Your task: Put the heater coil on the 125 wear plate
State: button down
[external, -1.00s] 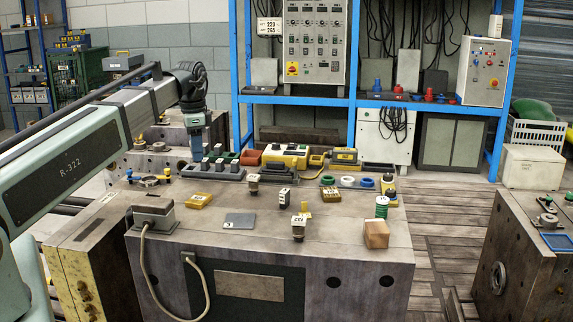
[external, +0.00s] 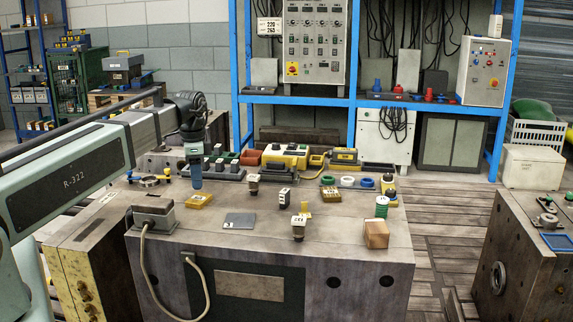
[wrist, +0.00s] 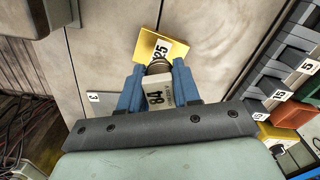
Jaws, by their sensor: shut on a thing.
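My gripper (external: 195,184) hangs above the yellow wear plate (external: 198,200) on the left of the block top. In the wrist view my gripper (wrist: 157,82) is shut on a pale grey piece with a dark ringed end, which I take for the heater coil (wrist: 158,92); it bears the label 84. The yellow plate (wrist: 149,46) lies just beyond its ringed end, partly covered by it. The visible part of its label reads 25. Whether coil and plate touch, I cannot tell. In the external view the coil is hidden or too small to make out.
A grey connector box (external: 154,217) with a cable stands in front on the left. A grey rack of small labelled blocks (external: 222,171) stands behind my gripper.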

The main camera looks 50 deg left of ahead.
jog(key=shift+f, duration=1.35)
jog(key=shift+f, duration=0.15)
jog(key=c, duration=0.8)
grip_release()
notch_tip(320, 180, up, 12)
jog(key=shift+r, duration=0.2)
